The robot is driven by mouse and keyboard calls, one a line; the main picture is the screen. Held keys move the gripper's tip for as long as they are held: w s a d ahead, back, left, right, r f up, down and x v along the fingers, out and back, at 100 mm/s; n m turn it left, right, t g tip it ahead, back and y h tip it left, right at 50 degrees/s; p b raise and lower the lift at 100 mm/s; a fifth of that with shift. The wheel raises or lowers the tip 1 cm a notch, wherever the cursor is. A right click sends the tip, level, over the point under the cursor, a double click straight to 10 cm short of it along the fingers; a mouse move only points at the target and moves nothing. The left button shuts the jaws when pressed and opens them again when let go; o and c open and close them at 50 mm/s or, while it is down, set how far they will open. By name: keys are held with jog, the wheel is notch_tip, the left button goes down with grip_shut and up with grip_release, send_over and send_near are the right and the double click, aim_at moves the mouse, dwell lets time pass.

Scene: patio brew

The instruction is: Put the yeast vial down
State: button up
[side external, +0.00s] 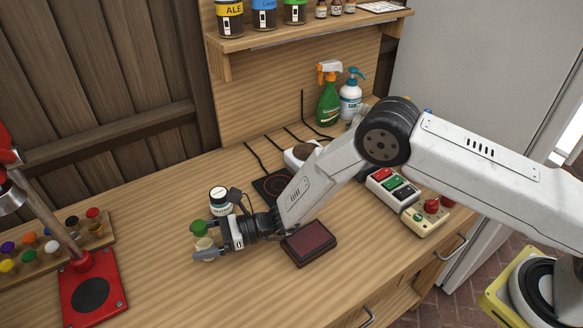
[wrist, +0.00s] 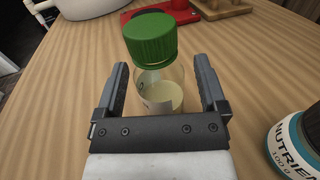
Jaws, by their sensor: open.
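The yeast vial (wrist: 158,90) is a small clear container with a green cap and pale yellowish liquid. It stands upright on the wooden table in the wrist view. My gripper (wrist: 163,75) is open, with one finger on each side of the vial and a visible gap on both sides. In the side external view, the vial's green cap (side external: 199,227) shows at my gripper (side external: 208,249), low over the table. The vial's lower part is partly hidden by the gripper there.
A nutrient jar (side external: 219,200) stands close behind the gripper. A dark red-topped pad (side external: 308,243) lies to the right. A red capper base (side external: 93,292) and a rack of coloured caps (side external: 50,252) are at left. Table in front of the gripper is clear.

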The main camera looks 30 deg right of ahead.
aim_at(212, 239)
jog(key=shift+v, duration=2.95)
jog(key=shift+r, duration=0.1)
jog(key=shift+s+d+r+n+g, duration=0.2)
jog(key=shift+s+r+n+g, duration=0.1)
jog(key=shift+n+g, duration=0.15)
jog(key=s+d+r+n+g+h, duration=0.2)
jog(key=s+d+n, duration=0.1)
jog(key=s+d+n+g+h, duration=0.1)
jog(key=s+n+g, duration=0.1)
jog(key=shift+d+r+h, duration=0.25)
jog(key=shift+r+h, duration=0.15)
jog(key=s+d+n+h, duration=0.1)
jog(key=d, duration=0.1)
jog(key=s+d+r+n+g+h, duration=0.1)
jog(key=s+d+n+h, duration=0.1)
jog(key=d, duration=0.1)
jog(key=s+d+n+h, duration=0.1)
jog(key=s+d, duration=0.1)
jog(key=shift+d+r+g, duration=0.2)
jog(key=shift+r+g, duration=0.05)
jog(key=shift+r, duration=0.15)
jog(key=s+d+r+n+t+h, duration=0.2)
jog(key=s+d+r+n+h, duration=0.1)
jog(key=d, duration=0.7)
jog(key=s+d+r+n+t+h, duration=0.2)
jog(key=s+d+n+h, duration=0.3)
jog(key=d+n, duration=0.3)
jog(key=shift+d+r+h, duration=0.55)
jog(key=shift+d+h, duration=0.25)
jog(key=shift+d, duration=0.3)
